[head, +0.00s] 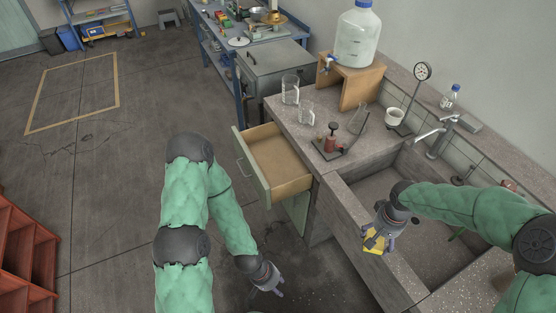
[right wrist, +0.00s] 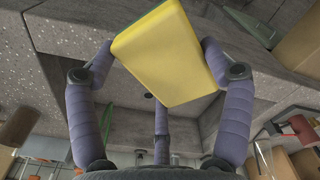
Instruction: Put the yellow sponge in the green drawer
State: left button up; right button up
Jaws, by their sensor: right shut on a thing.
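The yellow sponge (head: 375,241) is held in my right gripper (head: 378,236), above the front rim of the sink. In the right wrist view the sponge (right wrist: 168,58) sits tilted between the fingers of the gripper (right wrist: 160,75), and a thin green edge shows on it. The green drawer (head: 277,162) is pulled out from the bench front, left of the sponge, and its inside looks empty. My left gripper (head: 267,287) hangs low over the floor in front of the bench, apart from the drawer. I cannot make out whether its fingers are open.
The sink basin (head: 375,185) lies beside and under my right arm. Red shelving (head: 25,250) is at the left. The floor before the drawer is clear.

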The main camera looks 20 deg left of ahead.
aim_at(276, 164)
jog(key=u, duration=0.4)
jog(key=i+u, duration=0.1)
jog(key=u, duration=0.75)
jog(key=i+l+u, duration=0.1)
jog(key=u, duration=0.35)
jog(key=i+l, duration=0.2)
jog(key=l, duration=0.15)
jog(key=i+l+u, duration=0.1)
jog(key=l, duration=0.25)
jog(key=i+l, duration=0.25)
jog(key=l, duration=0.15)
jog(key=i+l+u, duration=0.1)
jog(key=l, duration=0.25)
jog(key=i, duration=0.05)
